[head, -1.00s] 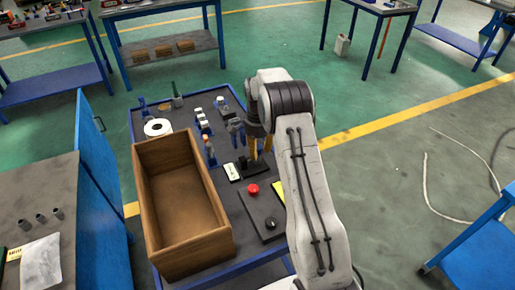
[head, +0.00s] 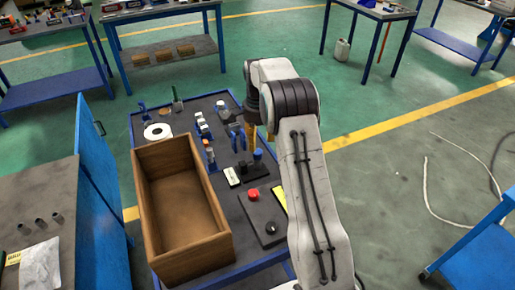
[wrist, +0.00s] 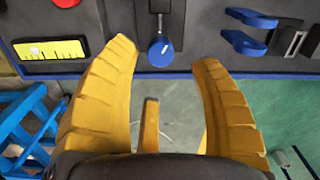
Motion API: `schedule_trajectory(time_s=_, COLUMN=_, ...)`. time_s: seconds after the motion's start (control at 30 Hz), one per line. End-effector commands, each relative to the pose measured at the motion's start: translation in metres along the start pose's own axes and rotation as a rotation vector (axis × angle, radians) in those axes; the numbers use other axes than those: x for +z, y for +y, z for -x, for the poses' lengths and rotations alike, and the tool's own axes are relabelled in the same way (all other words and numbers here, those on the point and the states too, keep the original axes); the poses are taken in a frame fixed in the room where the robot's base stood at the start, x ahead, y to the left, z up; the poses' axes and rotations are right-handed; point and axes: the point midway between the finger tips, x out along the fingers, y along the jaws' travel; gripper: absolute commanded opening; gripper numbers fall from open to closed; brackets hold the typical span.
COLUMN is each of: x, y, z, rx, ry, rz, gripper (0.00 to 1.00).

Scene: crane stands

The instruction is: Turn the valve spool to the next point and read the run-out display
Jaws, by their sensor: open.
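The valve spool is not clear to me; a blue round knob (wrist: 160,51) with a pale mark sits on a metal stem at the cart's edge in the wrist view. A blue knob also shows in the head view (head: 258,154). My gripper (wrist: 165,50) is open, its two yellow fingers spread on either side of the knob in the wrist view, with nothing between them in contact. In the head view my gripper (head: 260,143) hangs above the cart, partly hidden by my arm. A small white panel (head: 232,175) may be the display; its reading is illegible.
A wooden box (head: 146,205) fills the cart's left side. A red button (head: 253,194) and a black knob (head: 271,228) sit on a dark box at the front. Blue V-shaped pieces (wrist: 250,30) lie beside the knob.

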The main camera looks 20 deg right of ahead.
Motion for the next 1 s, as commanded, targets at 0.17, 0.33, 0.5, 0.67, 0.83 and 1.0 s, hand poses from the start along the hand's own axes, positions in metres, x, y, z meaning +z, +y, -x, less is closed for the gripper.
schedule_trajectory(time_s=0.17, x=0.000, y=-0.001, z=0.028, rx=-0.003, ry=0.002, rz=0.000, gripper=0.57)
schedule_trajectory(time_s=0.33, x=0.000, y=-0.001, z=0.045, rx=-0.002, ry=0.001, rz=0.000, gripper=0.57)
schedule_trajectory(time_s=0.5, x=0.000, y=0.000, z=0.053, rx=0.000, ry=0.000, rz=0.000, gripper=0.57)
schedule_trajectory(time_s=0.67, x=0.000, y=0.000, z=0.055, rx=0.001, ry=0.000, rz=0.000, gripper=0.57)
schedule_trajectory(time_s=0.83, x=0.000, y=0.000, z=0.055, rx=0.001, ry=0.000, rz=0.000, gripper=0.57)
schedule_trajectory(time_s=1.0, x=0.000, y=0.000, z=0.055, rx=0.001, ry=0.000, rz=0.000, gripper=0.57)
